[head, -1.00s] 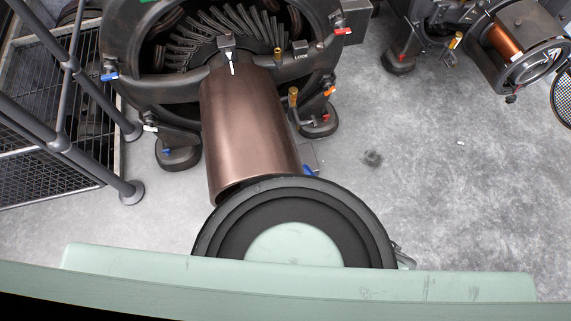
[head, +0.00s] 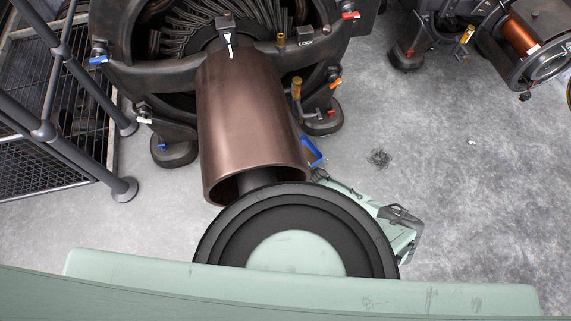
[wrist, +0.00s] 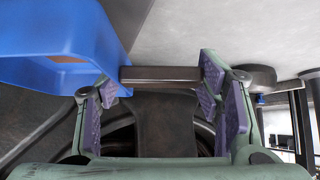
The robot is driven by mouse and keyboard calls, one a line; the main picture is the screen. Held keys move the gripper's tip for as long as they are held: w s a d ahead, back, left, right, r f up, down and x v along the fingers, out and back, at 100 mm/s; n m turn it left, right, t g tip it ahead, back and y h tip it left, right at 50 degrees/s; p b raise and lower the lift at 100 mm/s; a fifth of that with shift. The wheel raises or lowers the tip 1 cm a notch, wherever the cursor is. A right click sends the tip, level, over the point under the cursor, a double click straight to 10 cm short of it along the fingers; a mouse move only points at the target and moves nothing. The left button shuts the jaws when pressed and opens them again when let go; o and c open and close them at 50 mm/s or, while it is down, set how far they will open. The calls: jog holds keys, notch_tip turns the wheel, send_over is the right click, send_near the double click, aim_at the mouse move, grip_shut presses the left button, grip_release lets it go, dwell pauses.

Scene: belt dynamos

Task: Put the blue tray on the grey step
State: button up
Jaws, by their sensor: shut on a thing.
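The blue tray (wrist: 55,40) fills the upper left of the wrist view, with part of its inside showing. In the head view only a small blue piece of it (head: 312,152) shows, beside the lower right of the brown cylinder. My gripper (wrist: 159,78) has purple-padded fingers, shut on a dark flat bar (wrist: 160,73) that spans between them and seems joined to the tray's side. The tray sits to the left of the fingers. My arm hides most of the tray in the head view. I cannot make out the grey step for certain in either view.
A large dark dynamo with a brown cylinder (head: 252,125) stands ahead. Grey railings (head: 85,85) and a mesh platform are at left. Another machine with a copper coil (head: 508,38) is at upper right. The grey floor (head: 460,200) at right is mostly clear.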

jog(key=shift+w+a+f+b, duration=0.1)
jog(key=shift+w+f+b, duration=0.15)
jog(key=shift+w+f, duration=0.25)
jog(key=shift+w+a+f+b, duration=0.1)
jog(key=shift+w+f+b, duration=0.15)
jog(key=shift+f, duration=0.5)
jog(key=shift+w+a+f+b, duration=0.1)
jog(key=shift+w+f+b, duration=0.1)
jog(key=shift+w+f, duration=0.35)
jog(key=shift+s+d+f, duration=0.1)
jog(key=shift+f, duration=0.05)
jog(key=shift+f, duration=0.15)
jog(key=o, duration=1.4)
jog(key=shift+o, duration=0.2)
jog(key=shift+s+d+r, duration=0.1)
jog(key=shift+d+r, duration=0.05)
jog(key=shift+r, duration=0.35)
jog(key=p+v, duration=0.3)
jog(key=v, duration=0.8)
jog(key=shift+s+p, duration=0.2)
jog(key=shift+p, duration=0.1)
jog(key=shift+r, duration=0.1)
